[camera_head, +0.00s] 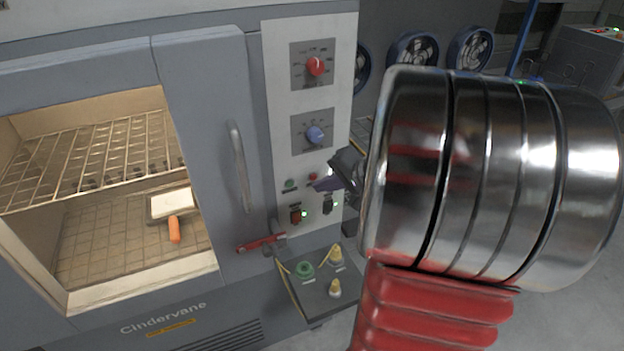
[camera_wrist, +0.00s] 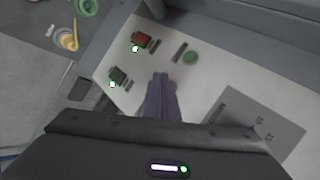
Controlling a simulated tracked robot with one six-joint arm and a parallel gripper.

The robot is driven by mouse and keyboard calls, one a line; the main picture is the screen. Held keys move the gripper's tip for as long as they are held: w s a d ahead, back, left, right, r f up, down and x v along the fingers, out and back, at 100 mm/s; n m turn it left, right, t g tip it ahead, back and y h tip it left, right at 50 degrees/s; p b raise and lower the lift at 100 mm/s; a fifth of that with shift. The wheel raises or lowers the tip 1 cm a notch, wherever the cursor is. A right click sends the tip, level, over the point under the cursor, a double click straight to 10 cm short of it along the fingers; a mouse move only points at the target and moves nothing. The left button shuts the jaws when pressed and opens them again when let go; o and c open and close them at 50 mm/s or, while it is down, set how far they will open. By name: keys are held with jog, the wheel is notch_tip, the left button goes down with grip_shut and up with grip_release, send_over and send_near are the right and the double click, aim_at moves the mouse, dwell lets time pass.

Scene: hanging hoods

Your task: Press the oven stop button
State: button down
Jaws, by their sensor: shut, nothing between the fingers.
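The oven's pale control panel (camera_head: 283,150) faces my arm. On it a small red button (camera_head: 312,177), which looks like the stop button, sits to the right of a green button (camera_head: 290,184). My gripper (camera_head: 322,184) is shut and empty, its purple fingers at the panel just below and right of the red button. I cannot tell whether they touch the panel. In the wrist view the shut fingers (camera_wrist: 161,82) point at the panel, beside the green button (camera_wrist: 191,57). The red button does not show there; the fingers seem to cover it.
A red knob (camera_head: 316,66) and a blue knob (camera_head: 315,134) are above. The door handle (camera_head: 240,165) and red latch (camera_head: 260,244) are left. A small box (camera_head: 318,300) with knobs juts out below.

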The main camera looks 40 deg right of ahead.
jog(key=shift+w+d, duration=0.2)
jog(key=shift+w, duration=0.5)
dwell(1.1)
jog(key=shift+s, duration=0.1)
jog(key=shift+s+a, duration=0.25)
jog(key=shift+s, duration=0.4)
jog(key=shift+s, duration=0.1)
jog(key=s, duration=0.2)
jog(key=s+a, duration=0.1)
jog(key=s, duration=0.1)
jog(key=shift+s+a, duration=0.2)
jog(key=shift+s, duration=0.1)
dwell(0.5)
dwell(0.7)
